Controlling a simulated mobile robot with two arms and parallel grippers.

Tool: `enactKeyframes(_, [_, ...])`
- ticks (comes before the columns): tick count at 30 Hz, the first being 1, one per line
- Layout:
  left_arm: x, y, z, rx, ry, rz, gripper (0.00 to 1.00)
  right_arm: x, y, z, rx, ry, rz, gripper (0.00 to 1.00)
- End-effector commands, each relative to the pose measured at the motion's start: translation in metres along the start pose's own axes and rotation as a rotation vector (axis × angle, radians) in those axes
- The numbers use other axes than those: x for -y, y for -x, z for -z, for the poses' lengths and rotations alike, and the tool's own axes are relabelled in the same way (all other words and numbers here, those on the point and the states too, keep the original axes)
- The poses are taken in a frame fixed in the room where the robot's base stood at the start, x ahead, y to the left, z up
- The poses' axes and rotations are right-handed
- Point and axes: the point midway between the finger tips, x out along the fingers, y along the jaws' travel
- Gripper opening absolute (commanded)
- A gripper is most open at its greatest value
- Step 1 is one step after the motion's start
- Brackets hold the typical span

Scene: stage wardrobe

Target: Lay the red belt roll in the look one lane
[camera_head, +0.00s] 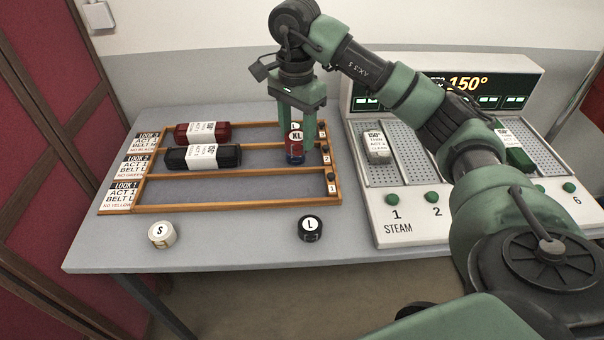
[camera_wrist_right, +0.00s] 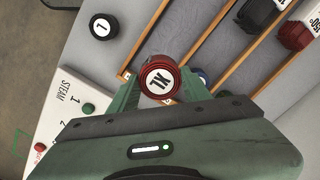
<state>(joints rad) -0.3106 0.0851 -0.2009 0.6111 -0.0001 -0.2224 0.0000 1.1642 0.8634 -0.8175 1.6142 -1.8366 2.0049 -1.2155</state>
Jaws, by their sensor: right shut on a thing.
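The red belt roll (camera_head: 297,137), with a white XL label, is between the fingers of my right gripper (camera_head: 297,130). It also shows in the right wrist view (camera_wrist_right: 158,80). The gripper points down at the right end of the wooden rack (camera_head: 240,206). My left gripper is out of view.
A red bundle (camera_head: 222,131) lies in the back lane and a black bundle (camera_head: 230,156) in the middle lane. A white S roll (camera_head: 162,235) and black L roll (camera_head: 311,229) stand in front of the rack. The steam unit (camera_head: 410,232) stands at the right.

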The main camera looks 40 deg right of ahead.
Motion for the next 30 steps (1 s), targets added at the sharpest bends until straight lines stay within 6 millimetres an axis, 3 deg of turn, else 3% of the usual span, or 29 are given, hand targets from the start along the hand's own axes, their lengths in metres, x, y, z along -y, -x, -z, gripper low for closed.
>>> enactKeyframes(1, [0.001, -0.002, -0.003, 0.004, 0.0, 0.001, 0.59, -0.001, -0.018, -0.001, 0.003, 0.001, -0.005, 0.04])
enactKeyframes(9, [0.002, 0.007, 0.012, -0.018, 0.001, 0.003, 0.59, -0.001, -0.074, 0.0, 0.0, -0.001, -0.002, 0.04])
enactKeyframes(15, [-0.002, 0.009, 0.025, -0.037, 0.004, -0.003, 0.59, 0.0, -0.09, 0.0, -0.001, -0.001, 0.001, 0.04])
enactKeyframes(24, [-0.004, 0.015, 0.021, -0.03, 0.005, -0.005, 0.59, 0.0, -0.128, 0.0, 0.0, -0.001, -0.001, 0.04])
enactKeyframes(30, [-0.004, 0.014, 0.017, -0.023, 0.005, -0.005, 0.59, 0.0, -0.131, 0.0, -0.001, -0.001, 0.002, 0.04])
